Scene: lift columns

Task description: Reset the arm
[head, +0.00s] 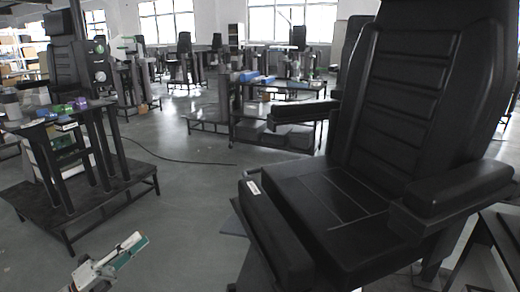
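My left gripper (108,262) shows low at the left of the head view, over the grey floor. It looks white and grey with green parts and points up and to the right. The bottom edge of the picture cuts off what lies behind it. It is small and seen at a slant, so I cannot tell whether its fingers are open or shut, or whether it holds anything. No part of my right gripper shows.
A large black padded seat (340,205) with armrests fills the right side. A dark metal stand (95,205) with small items on top is at the left. Low dark benches (275,135) stand further back. The floor (185,215) between stand and seat is clear, except for a thin cable (180,161).

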